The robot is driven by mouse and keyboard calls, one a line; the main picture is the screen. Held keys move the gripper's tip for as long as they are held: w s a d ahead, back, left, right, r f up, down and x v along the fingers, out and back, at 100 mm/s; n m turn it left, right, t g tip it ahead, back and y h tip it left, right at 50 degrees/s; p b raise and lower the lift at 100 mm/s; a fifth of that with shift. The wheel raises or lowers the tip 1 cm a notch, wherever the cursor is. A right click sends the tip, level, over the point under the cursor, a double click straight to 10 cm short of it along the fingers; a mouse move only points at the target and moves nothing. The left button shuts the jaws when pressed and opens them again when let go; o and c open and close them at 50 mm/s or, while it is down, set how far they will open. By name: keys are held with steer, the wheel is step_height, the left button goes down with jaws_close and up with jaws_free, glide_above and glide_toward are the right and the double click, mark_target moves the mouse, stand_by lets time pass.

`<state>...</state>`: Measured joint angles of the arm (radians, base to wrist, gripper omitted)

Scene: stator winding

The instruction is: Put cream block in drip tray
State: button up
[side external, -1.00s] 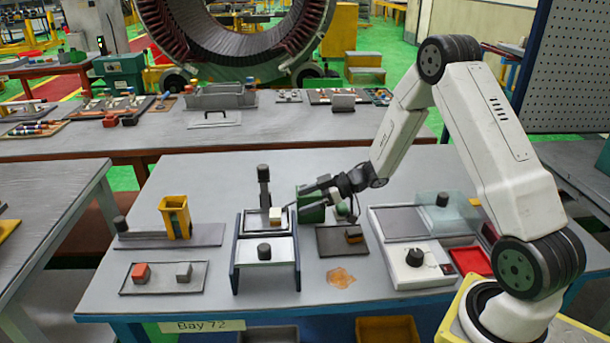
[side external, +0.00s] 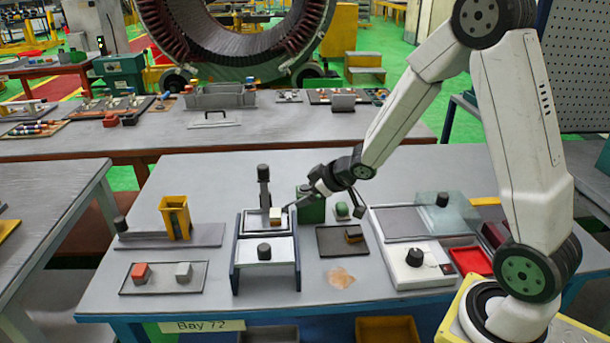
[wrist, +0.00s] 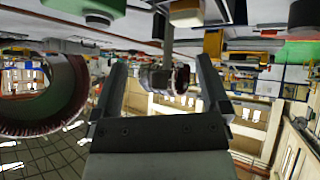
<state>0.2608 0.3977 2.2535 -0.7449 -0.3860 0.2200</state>
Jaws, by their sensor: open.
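The cream block (side external: 276,214) sits on the raised blue-sided stand, at the right of its rear platform. Its top is cream and one side looks brownish. In the wrist view, a cream block (wrist: 186,14) shows at the top edge, beyond the fingers. My gripper (side external: 328,208) is open, just right of the block, with one finger near it and nothing held. The wrist view shows both fingers apart (wrist: 160,70). I cannot tell for certain which tray is the drip tray; a dark shallow tray (side external: 328,246) right of the stand holds a brown-and-yellow block.
A black post (side external: 264,185) rises behind the stand. A grey tray (side external: 142,290) holds red and grey blocks. A red tray (side external: 471,260) and clear cover (side external: 450,212) are right.

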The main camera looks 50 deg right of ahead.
steer(key=s+a+m+g, duration=0.2)
steer(key=s+a+g, duration=0.1)
steer(key=s, duration=0.5)
steer(key=s+a+m+g+h, duration=0.1)
steer(key=s+a+g, duration=0.2)
steer(key=s, duration=0.6)
steer(key=shift+a+r+m+g, duration=0.2)
steer(key=shift+a+m+g, duration=0.2)
steer(key=shift+a, duration=0.3)
steer(key=shift+s, duration=0.1)
steer(key=shift+c, duration=1.1)
steer(key=w+d+m+y, duration=0.1)
steer(key=w+d+m, duration=0.1)
steer(key=w+m, duration=0.9)
steer(key=w+d+m+y, duration=0.2)
steer(key=w+d+m, duration=0.1)
steer(key=w+m, duration=0.8)
steer(key=m, duration=0.5)
steer(key=shift+w+f+t, duration=0.15)
steer(key=shift+w+t, duration=0.1)
steer(key=shift+t, duration=0.15)
